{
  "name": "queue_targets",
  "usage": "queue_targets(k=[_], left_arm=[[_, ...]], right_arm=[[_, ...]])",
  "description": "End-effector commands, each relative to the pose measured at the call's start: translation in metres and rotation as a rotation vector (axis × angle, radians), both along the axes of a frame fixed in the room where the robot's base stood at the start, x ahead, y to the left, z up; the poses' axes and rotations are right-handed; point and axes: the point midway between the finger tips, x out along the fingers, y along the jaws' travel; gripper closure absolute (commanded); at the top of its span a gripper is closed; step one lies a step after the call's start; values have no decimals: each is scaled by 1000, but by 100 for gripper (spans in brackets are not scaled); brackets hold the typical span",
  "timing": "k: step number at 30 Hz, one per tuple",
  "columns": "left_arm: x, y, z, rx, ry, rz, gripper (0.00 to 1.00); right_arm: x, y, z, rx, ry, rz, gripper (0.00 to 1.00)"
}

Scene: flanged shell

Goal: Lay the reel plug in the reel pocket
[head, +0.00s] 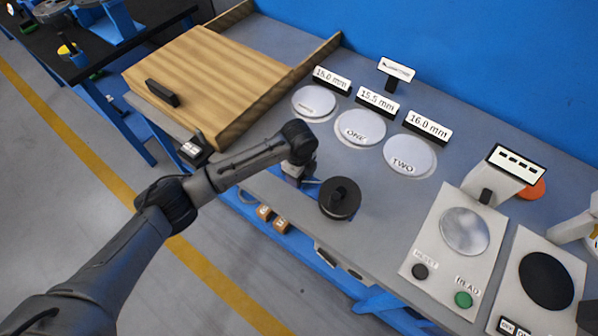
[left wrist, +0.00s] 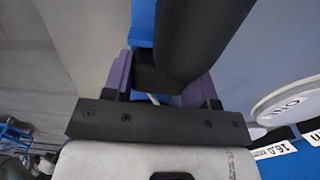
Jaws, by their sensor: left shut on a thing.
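A black, round, flanged part with a raised knob, which looks like the reel plug (head: 340,205), is at the front edge of the grey bench in the head view. My left gripper (head: 312,181) is at its left side. In the left wrist view, the purple finger pads of my left gripper (left wrist: 158,78) are shut on a black block of the plug, whose large dark rounded body (left wrist: 205,35) fills the upper middle. I cannot tell whether the plug touches the bench. No thing in view can be told for sure as the reel pocket. My right gripper is not in view.
Three silver discs (head: 360,127) lie behind the plug, with size labels (head: 378,101). A wooden board (head: 210,80) with a black bar (head: 162,92) is at the left. A panel with buttons (head: 455,250) stands at the right. Bare bench lies between plug and panel.

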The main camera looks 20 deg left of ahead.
Motion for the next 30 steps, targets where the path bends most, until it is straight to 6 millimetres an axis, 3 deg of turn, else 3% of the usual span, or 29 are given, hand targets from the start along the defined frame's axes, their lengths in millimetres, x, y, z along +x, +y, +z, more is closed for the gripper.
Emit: queue_targets(k=[2,3,10,20,30], left_arm=[[0,0,-3,0,1,0,71],[0,0,-3,0,1,0,45],[0,0,-2,0,1,0,23],[0,0,2,0,-1,0,22],[0,0,61,0,-2,-1,22]], right_arm=[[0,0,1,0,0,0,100],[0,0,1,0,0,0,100],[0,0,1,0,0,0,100],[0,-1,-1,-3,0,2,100],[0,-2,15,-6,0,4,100]])
